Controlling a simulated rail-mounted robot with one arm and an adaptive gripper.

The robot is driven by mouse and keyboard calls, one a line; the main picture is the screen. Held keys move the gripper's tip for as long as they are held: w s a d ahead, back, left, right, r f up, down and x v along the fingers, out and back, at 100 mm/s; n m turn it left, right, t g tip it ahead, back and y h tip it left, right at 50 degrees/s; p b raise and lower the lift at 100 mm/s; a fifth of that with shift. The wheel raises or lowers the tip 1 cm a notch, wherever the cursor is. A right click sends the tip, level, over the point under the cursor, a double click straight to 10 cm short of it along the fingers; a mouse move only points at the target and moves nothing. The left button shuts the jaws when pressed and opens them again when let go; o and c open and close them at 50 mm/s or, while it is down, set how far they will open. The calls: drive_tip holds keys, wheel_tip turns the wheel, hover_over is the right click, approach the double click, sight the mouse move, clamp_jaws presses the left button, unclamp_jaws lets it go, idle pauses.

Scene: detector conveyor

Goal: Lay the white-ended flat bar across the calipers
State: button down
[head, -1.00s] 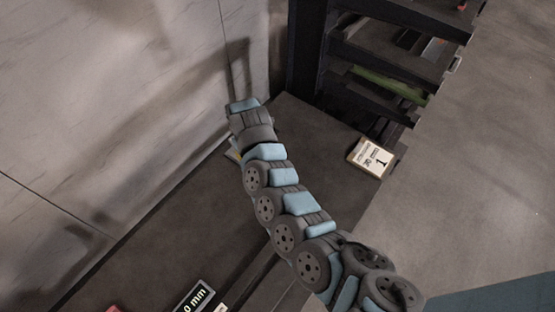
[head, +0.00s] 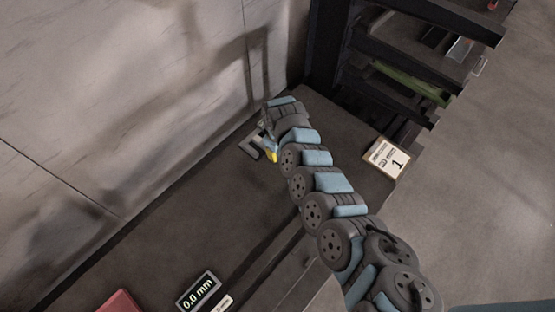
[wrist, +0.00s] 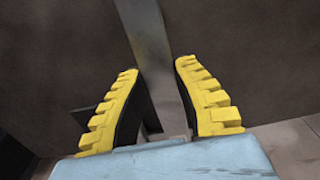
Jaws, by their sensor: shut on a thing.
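My gripper (wrist: 158,95) has yellow ribbed fingers and is shut on a grey metal flat bar (wrist: 153,50). In the wrist view the bar runs from between the fingers to the top edge. No white end shows on it. A darker strip shows beside the left finger; I cannot tell what it belongs to. In the head view my gripper (head: 271,152) is low over the dark bench, near the wall. A grey angular metal piece (head: 250,146), perhaps the calipers, shows just left of it. I cannot tell whether the two touch.
The dark bench (head: 190,225) runs along a marbled wall. A "0.0 mm" display (head: 198,291) and a red object (head: 120,303) are at the lower left. A card marked "1" (head: 387,158) is at the right edge. A dark shelf rack (head: 425,55) stands behind. The bench's middle is largely clear.

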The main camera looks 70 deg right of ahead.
sight(277, 164)
drive_tip(key=shift+f+b, duration=0.55)
drive_tip(key=shift+f, duration=1.55)
drive_tip(key=shift+f, duration=0.15)
drive_tip(key=c, duration=1)
unclamp_jaws()
drive_tip(key=shift+o, duration=0.2)
wheel_tip(277, 164, up, 12)
drive_tip(key=shift+r+p, duration=0.15)
drive_tip(key=shift+p, duration=0.8)
